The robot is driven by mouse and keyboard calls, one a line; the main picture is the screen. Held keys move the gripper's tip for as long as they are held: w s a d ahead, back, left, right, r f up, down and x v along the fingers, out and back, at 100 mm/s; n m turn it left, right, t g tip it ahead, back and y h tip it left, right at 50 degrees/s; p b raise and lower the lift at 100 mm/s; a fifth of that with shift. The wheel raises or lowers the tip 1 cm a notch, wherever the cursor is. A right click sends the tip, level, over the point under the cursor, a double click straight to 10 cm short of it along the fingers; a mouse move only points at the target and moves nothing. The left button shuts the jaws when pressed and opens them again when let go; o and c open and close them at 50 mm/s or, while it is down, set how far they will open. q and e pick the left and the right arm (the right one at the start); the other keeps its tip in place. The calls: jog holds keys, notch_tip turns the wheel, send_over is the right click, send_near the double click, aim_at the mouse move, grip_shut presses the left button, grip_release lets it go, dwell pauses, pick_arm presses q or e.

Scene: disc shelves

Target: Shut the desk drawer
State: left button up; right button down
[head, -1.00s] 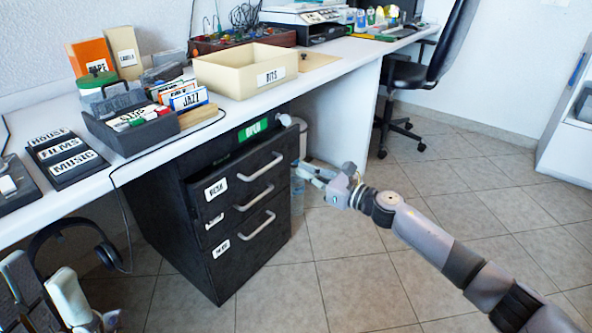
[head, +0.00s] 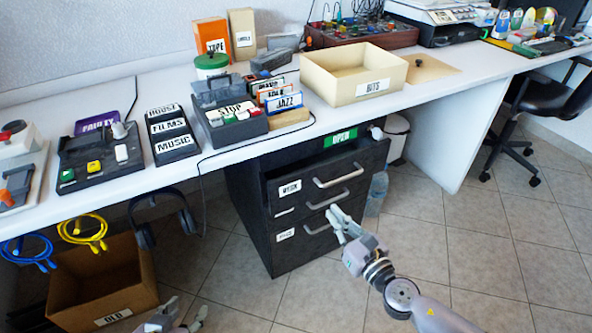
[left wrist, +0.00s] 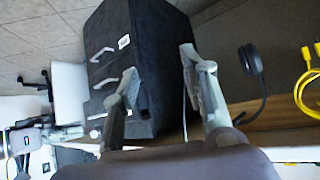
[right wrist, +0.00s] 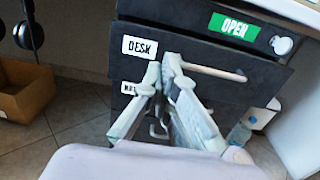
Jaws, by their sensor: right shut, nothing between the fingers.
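The black cabinet (head: 290,258) stands under the white desktop. Its top drawer, the desk drawer (head: 310,187), has a grey bar handle and a "DESK" label; its front stands out from the cabinet. The label also shows in the right wrist view (right wrist: 140,47). My right gripper (head: 336,212) is shut and empty in front of the drawers; in the right wrist view its fingertips (right wrist: 171,62) overlap the desk drawer's front, between label and handle. I cannot tell whether they touch. My left gripper (head: 186,313) is low at the bottom edge; its fingers are apart in the left wrist view (left wrist: 158,62).
A green "OPEN" sign (head: 341,137) is above the drawer. A cardboard box (head: 105,285) is on the floor at left. Headphones (head: 163,222) and cables (head: 82,232) hang below the desktop. A bottle (head: 377,190) stands right of the cabinet.

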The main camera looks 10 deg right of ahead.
send_near(300, 175)
jog(key=w, duration=0.1)
jog(key=x, duration=0.5)
jog(key=shift+w+a+b, duration=0.15)
jog(key=shift+a+b, duration=0.1)
jog(key=shift+b, duration=0.1)
pick_arm(q)
jog(key=shift+w+d+r+t, duration=0.3)
jog(key=shift+w+r+t, duration=0.4)
jog(key=shift+w, duration=0.1)
pick_arm(e)
jog(key=shift+w+a, duration=0.15)
jog(key=shift+w, duration=0.2)
jog(key=shift+w, duration=0.1)
jog(key=shift+b+x, duration=0.3)
jog(key=shift+x, duration=0.9)
pick_arm(q)
jog(key=shift+w+d+r+t+h, duration=0.3)
jog(key=shift+w+r+t+h, duration=0.1)
jog(key=shift+w+r+t, duration=0.35)
jog(key=shift+r, duration=0.1)
